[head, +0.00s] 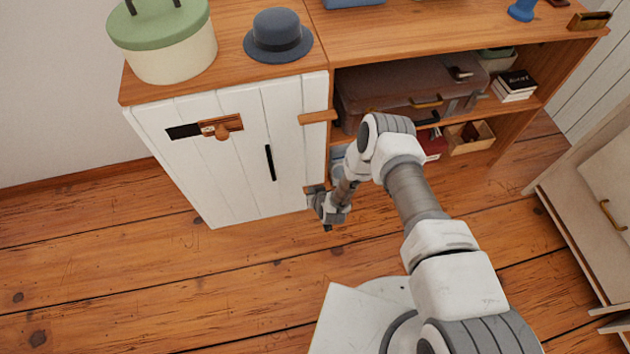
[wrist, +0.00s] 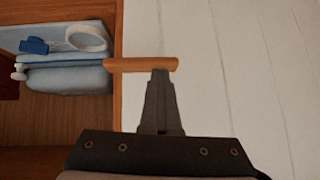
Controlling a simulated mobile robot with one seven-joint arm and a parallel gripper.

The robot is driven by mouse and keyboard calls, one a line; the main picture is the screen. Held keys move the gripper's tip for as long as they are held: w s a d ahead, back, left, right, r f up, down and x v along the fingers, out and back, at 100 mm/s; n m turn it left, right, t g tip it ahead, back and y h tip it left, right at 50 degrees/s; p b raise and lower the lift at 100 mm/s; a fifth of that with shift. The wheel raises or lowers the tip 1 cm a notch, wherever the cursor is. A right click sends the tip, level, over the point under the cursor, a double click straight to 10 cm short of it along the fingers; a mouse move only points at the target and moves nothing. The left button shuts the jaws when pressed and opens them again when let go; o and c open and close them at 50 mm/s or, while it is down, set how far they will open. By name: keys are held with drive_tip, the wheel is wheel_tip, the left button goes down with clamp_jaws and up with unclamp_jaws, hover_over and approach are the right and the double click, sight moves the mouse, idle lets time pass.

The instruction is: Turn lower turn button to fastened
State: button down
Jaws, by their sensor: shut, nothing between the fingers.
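The lower turn button (wrist: 125,65) is a small orange-brown wooden bar. In the wrist view it lies level across the cabinet's upright edge, with one end over the white door (wrist: 240,70) and the other at the open shelf side. My gripper (wrist: 161,76) is shut and empty, its fingertips at the button's door-side end; I cannot tell whether they touch. In the head view my gripper (head: 317,202) is low at the door's right edge and mostly hides the button. The upper turn button (head: 317,117) also lies level across the door's edge.
The white door (head: 225,185) is closed and carries a wooden latch (head: 222,126) and a black handle (head: 270,163). Open shelves to its right hold a suitcase (head: 385,95) and boxes. A hat (head: 278,37) sits on top. Floor in front is clear.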

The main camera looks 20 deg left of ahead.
drive_tip(key=shift+s+a+f+b, duration=0.2)
drive_tip(key=shift+s+f+b, duration=0.1)
drive_tip(key=shift+f, duration=0.05)
idle(0.3)
